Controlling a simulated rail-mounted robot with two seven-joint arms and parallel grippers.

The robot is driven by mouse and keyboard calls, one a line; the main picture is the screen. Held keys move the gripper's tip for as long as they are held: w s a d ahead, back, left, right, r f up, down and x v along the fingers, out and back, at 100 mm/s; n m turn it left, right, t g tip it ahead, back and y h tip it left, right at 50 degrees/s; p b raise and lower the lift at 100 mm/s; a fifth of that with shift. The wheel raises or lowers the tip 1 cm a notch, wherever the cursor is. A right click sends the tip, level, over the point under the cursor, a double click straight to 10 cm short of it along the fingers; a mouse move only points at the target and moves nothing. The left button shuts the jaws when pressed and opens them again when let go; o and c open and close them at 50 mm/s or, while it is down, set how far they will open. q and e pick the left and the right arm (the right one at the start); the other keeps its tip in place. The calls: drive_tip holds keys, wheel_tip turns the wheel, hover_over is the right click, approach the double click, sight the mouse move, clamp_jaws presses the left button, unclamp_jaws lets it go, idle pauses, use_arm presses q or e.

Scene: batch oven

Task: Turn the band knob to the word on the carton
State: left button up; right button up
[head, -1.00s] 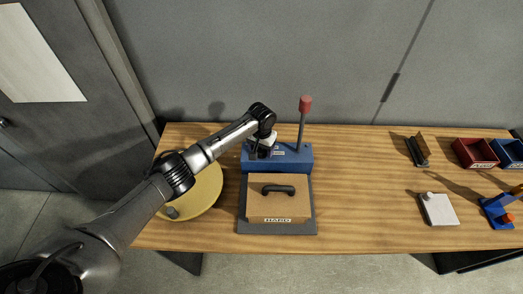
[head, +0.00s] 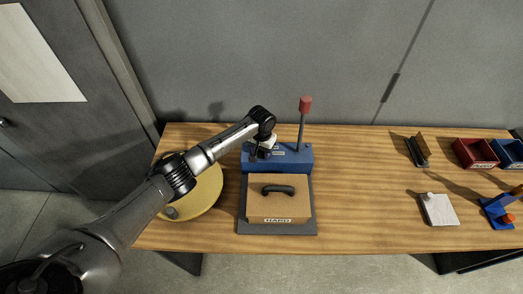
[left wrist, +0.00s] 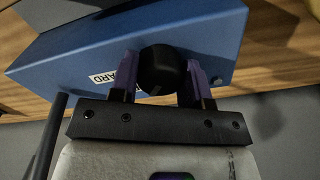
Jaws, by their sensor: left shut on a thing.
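The carton (head: 262,207) is a brown box with a black handle on top, and a white label (head: 278,220) on its front seems to read HARD. It rests on the dark plate in front of the blue unit (head: 295,157). The band knob (left wrist: 162,70) is black and round and sits on the blue unit. My left gripper (head: 257,155) is at the blue unit; in the left wrist view its two fingers (left wrist: 163,75) are shut on the knob from both sides. A white label beside the knob shows "ARD", partly hidden by a finger. The knob's pointer is not clear.
A red-topped lever (head: 304,120) rises from the blue unit. A round yellow board (head: 205,195) lies to the left under my arm. Red (head: 475,153) and blue bins, a white pad (head: 440,210) and a blue stand are at the right.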

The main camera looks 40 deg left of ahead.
use_arm(q)
drive_tip(key=shift+c, duration=0.4)
drive_tip(key=m+p, duration=0.2)
drive_tip(key=shift+r+m, duration=0.15)
drive_tip(key=shift+m, duration=0.15)
drive_tip(key=m+p, duration=0.1)
drive_tip(key=m, duration=0.1)
drive_tip(key=shift+m, duration=0.4)
drive_tip(key=shift+m+p, duration=0.4)
drive_tip(key=shift+m, duration=0.8)
drive_tip(key=o, duration=0.9)
drive_tip(key=shift+o, duration=0.2)
